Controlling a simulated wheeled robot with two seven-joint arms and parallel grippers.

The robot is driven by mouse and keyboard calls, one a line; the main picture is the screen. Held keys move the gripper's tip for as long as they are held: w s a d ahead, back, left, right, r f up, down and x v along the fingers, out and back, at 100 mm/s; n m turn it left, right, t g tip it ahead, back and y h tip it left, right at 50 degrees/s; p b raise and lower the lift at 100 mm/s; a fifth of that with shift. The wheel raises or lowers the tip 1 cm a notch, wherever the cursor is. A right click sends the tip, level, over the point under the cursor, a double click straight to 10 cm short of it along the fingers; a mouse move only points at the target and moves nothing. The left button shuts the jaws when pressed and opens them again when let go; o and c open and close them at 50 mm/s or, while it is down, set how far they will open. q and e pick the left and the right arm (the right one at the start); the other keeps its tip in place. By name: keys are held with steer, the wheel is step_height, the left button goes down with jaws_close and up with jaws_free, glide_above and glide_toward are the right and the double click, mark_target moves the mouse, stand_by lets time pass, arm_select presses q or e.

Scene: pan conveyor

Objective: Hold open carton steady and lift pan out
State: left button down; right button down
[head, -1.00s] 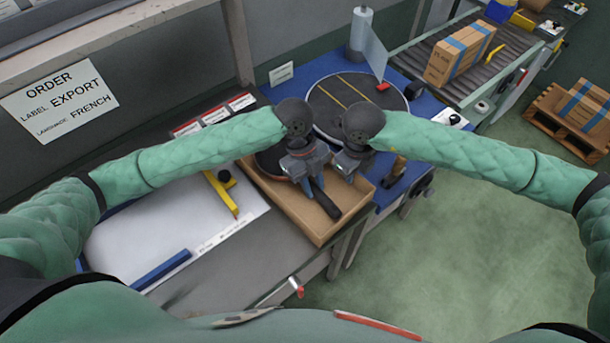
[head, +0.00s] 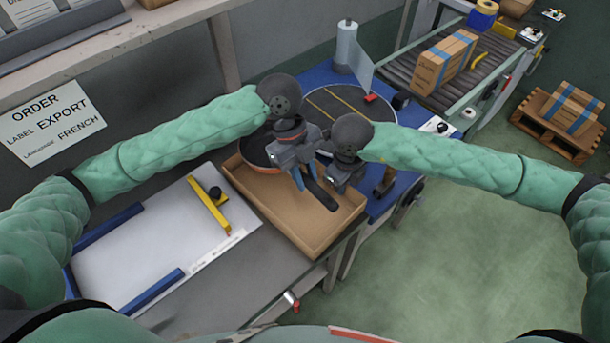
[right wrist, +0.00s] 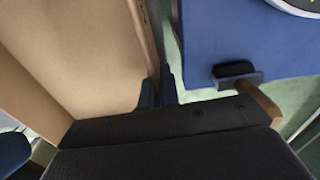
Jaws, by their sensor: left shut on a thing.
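The open brown carton (head: 313,250) sits on the grey bench. The dark pan with an orange rim (head: 258,168) shows at its far end, partly hidden by my left gripper, and appears raised, overlapping the carton's far edge. My left gripper (head: 304,179) is shut on the pan's dark handle (head: 322,196), above the carton. My right gripper (head: 337,183) is at the carton's right wall. In the right wrist view, the right fingers (right wrist: 158,93) are close together on either side of the carton wall (right wrist: 143,30).
A white sheet with blue and yellow guides (head: 150,250) lies left of the carton. Behind are a blue table (head: 318,75) with a round dark turntable (head: 345,108) and a roller conveyor with a taped carton (head: 445,60). Open floor lies at right.

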steer(key=c, duration=1.6)
jaws_free()
steer(key=shift+o, duration=0.2)
steer(key=shift+r, duration=0.1)
step_height(320, 180, up, 12)
steer(key=shift+f, duration=0.15)
